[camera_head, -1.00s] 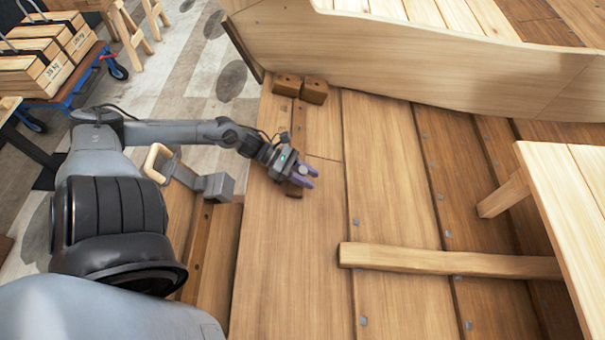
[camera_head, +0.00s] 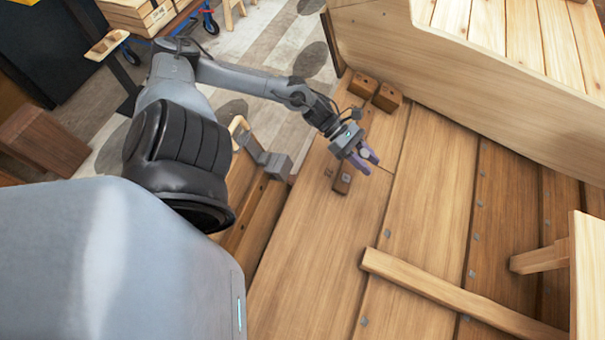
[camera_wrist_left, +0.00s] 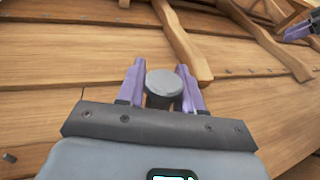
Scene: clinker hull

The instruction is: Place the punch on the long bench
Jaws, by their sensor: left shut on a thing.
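My left gripper (camera_head: 366,158) is shut on the punch, a dark cylinder with a round grey head. The punch (camera_wrist_left: 164,83) shows between the purple fingers in the left wrist view, its head facing the camera; its lower end is hidden. The gripper is over the brown hull planks, beside a small dark wooden block (camera_head: 343,182). A pale wooden bench-like piece (camera_head: 588,265) is cut off at the right edge; I cannot tell if it is the long bench. A purple finger of my right gripper (camera_wrist_left: 299,31) shows at the wrist view's top right; its opening is unclear.
A pale beam (camera_head: 455,293) crosses the planks at lower right. A pale side board (camera_head: 470,80) rises behind. A blue-framed trolley (camera_head: 165,20) with crates stands top left. The planks between are mostly clear.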

